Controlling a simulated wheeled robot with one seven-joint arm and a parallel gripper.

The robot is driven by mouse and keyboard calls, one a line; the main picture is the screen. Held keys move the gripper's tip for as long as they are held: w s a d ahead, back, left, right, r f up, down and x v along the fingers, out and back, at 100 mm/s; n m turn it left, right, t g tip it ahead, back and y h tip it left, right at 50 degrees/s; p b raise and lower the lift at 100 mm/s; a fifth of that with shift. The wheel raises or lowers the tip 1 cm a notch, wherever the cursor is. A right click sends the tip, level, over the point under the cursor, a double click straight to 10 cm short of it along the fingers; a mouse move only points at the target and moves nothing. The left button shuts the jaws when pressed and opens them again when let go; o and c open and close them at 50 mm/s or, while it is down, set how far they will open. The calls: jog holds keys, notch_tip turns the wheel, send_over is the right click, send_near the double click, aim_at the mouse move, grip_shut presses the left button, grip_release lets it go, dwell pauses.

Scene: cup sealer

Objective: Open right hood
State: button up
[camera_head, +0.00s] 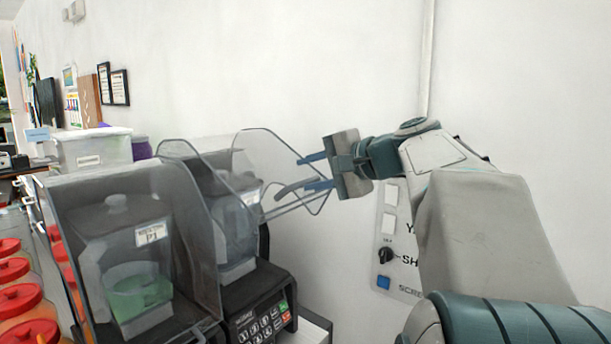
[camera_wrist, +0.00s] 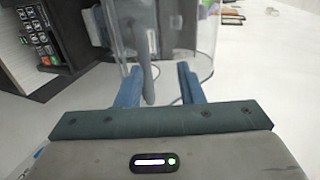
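The right hood (camera_head: 262,150) is a clear curved cover on the right blender (camera_head: 238,225). Its clear panel sticks out to the right of the blender, toward my gripper (camera_head: 306,172). In the wrist view, the clear hood (camera_wrist: 204,62) lies ahead of and around my fingertips. A grey curved bar, which looks like the hood's handle (camera_head: 288,190), also shows in the wrist view (camera_wrist: 148,82). It lies between my two blue fingers (camera_wrist: 160,82), nearer the left one. My fingers are apart, with a gap beside the bar. Contact with the bar cannot be told.
A left blender under its own clear hood (camera_head: 82,215) stands close beside the right one. A keypad (camera_head: 262,320) is at the right blender's base. Red-lidded jars (camera_head: 20,298) are at the far left. A white wall and a switch panel (camera_head: 390,235) are on the right.

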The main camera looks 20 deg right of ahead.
jog(key=s+d+r+p, duration=0.1)
jog(key=s+r+p, duration=0.1)
jog(key=r, duration=0.8)
jog(key=shift+s+d+p, duration=0.3)
jog(key=shift+s+p, duration=0.05)
jog(key=shift+s, duration=0.25)
jog(key=shift+r, duration=0.1)
